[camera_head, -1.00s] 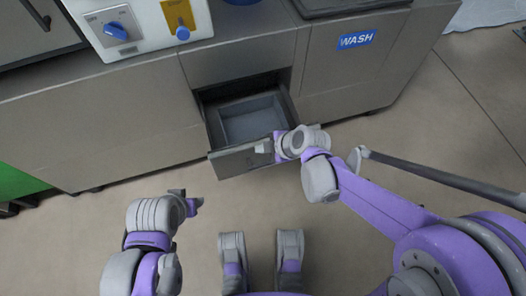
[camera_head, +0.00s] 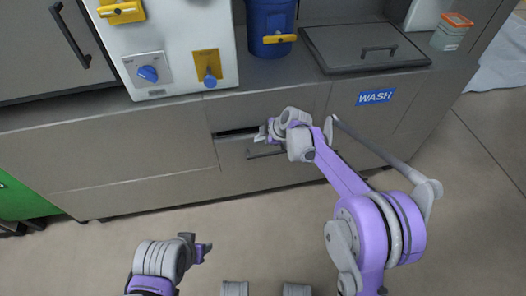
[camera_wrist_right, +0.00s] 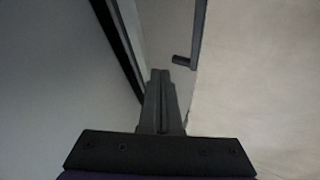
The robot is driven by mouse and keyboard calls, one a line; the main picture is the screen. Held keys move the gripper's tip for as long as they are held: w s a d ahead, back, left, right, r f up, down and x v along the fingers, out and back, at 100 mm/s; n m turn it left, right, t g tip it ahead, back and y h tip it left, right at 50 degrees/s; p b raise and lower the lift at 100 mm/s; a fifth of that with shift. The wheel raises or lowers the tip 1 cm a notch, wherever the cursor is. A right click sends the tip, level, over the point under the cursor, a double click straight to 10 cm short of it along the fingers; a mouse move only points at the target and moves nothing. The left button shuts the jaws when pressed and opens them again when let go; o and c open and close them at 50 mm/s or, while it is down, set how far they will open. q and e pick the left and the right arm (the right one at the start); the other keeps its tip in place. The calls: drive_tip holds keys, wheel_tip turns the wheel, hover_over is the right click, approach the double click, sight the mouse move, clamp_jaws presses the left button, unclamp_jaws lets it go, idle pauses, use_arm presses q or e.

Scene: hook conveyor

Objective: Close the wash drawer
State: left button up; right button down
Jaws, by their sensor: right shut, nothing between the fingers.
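The wash drawer (camera_head: 235,165) is in the grey cabinet front, left of the blue WASH label. Its front stands only slightly out, with a narrow dark gap (camera_head: 228,133) along its top. My right gripper (camera_head: 262,136) is shut and empty at the drawer's upper edge, above its bar handle (camera_head: 265,155). In the right wrist view the shut fingers (camera_wrist_right: 160,75) point at the drawer's top edge, and the handle (camera_wrist_right: 183,61) shows beside them. Exact contact is hard to tell. My left gripper (camera_head: 205,248) is low at the left, away from the drawer, its fingers partly seen.
The counter above holds a white panel with knobs (camera_head: 170,50), a blue container (camera_head: 270,25) and a lidded basin (camera_head: 365,45). The WASH label (camera_head: 375,96) is on the cabinet right of my right arm. The floor in front is clear.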

drive_tip(key=shift+w+a, duration=0.15)
drive_tip(key=shift+w, duration=0.4)
drive_tip(key=shift+w+a, duration=0.15)
drive_tip(key=shift+w, duration=0.4)
use_arm(q)
drive_tip(key=shift+s+r, duration=0.1)
use_arm(e)
drive_tip(key=shift+w+r, duration=0.1)
use_arm(q)
drive_tip(key=shift+d, duration=0.15)
